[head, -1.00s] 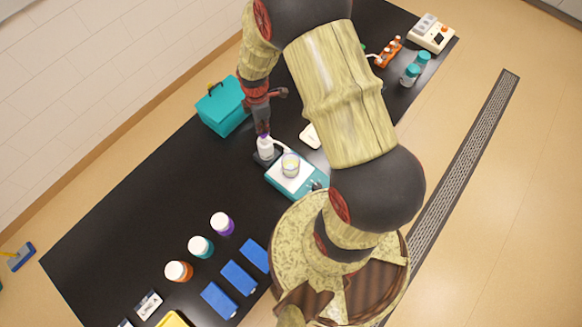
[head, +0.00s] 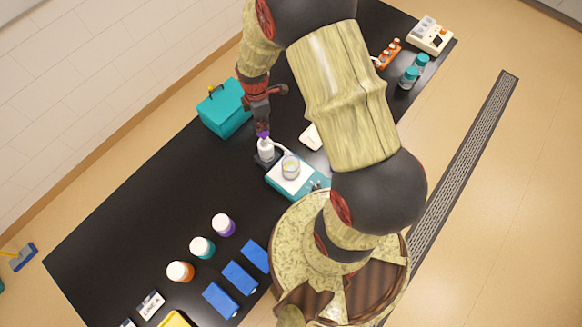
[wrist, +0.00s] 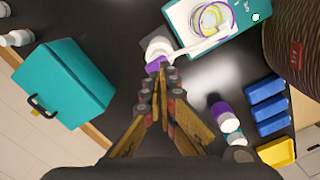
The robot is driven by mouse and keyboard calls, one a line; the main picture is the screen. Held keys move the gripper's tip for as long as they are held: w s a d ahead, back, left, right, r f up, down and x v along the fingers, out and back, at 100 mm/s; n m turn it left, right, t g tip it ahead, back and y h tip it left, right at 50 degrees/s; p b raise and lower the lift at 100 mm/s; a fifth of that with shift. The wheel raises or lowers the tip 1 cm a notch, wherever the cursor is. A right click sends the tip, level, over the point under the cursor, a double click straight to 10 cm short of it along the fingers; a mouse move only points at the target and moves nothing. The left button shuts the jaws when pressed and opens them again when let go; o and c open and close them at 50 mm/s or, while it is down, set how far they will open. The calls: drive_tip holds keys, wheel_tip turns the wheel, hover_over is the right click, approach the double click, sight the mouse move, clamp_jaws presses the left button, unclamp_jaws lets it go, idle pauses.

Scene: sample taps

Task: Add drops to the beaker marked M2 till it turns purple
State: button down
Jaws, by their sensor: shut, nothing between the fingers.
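A clear beaker (head: 291,167) with pale yellow liquid stands on the white top of a teal device (head: 312,188). It also shows in the wrist view (wrist: 211,18). I cannot read any mark on it. Beside it stands a white bottle (head: 266,149) with a purple top (head: 263,134).
A teal box (head: 225,108) with a handle stands left of the bottle. Purple (head: 223,225), teal (head: 201,247) and orange (head: 180,271) labelled jars and several blue blocks (head: 239,277) lie nearer the front. An orange rack (head: 388,53) is at the back.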

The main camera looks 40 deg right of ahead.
idle(0.3)
wheel_tip(320, 180, up, 6)
drive_tip(key=p, duration=0.3)
idle(0.4)
drive_tip(key=shift+s, duration=0.1)
idle(0.4)
